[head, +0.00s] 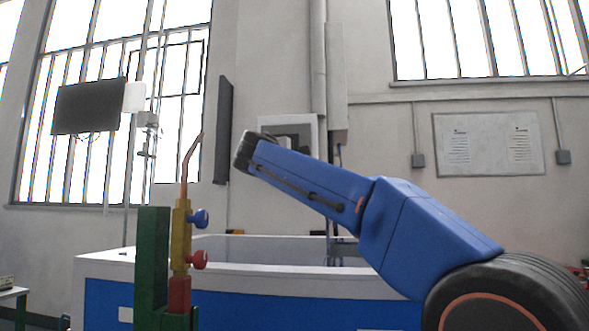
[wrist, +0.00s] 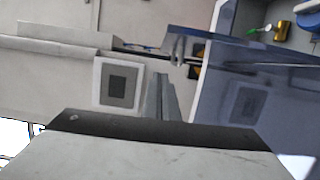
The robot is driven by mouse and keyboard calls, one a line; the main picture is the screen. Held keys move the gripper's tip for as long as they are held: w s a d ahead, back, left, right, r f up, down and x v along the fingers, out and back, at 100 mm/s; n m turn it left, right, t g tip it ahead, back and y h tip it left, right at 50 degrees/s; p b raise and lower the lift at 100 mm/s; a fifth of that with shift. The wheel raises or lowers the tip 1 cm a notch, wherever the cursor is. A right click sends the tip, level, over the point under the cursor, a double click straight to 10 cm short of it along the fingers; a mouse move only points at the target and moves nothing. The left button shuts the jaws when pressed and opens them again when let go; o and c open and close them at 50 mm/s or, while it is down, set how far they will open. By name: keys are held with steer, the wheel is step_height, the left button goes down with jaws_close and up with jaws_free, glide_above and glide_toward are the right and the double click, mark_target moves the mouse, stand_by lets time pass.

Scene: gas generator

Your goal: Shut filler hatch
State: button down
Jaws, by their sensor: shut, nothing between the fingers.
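My gripper (wrist: 161,98) shows in the wrist view as narrow grey fingers, closed together and empty, beyond its dark body. In the head view my blue arm crosses the right half, and the gripper cannot be made out. A white and blue cabinet (head: 250,268) stands behind the arm in the head view. A glossy bluish panel (wrist: 238,90) lies to the right of the fingers in the wrist view, reflecting a framed square. I cannot tell for certain which part is the filler hatch or how far it is open. No contact with the fingers is visible.
A yellow and red torch (head: 181,235) stands upright in a green holder (head: 152,265) at front left. A framed square (wrist: 118,87) is left of the fingers. Green and yellow items (wrist: 262,31) lie at upper right. A dark monitor (head: 88,107) hangs left.

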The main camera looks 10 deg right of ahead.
steer(key=shift+w+d, duration=0.2)
steer(key=shift+d, duration=0.7)
steer(key=shift+w+d, duration=0.2)
steer(key=shift+d, duration=0.7)
steer(key=shift+w+d, duration=0.2)
steer(key=shift+d, duration=0.7)
steer(key=shift+d+r, duration=0.1)
steer(key=shift+d, duration=0.05)
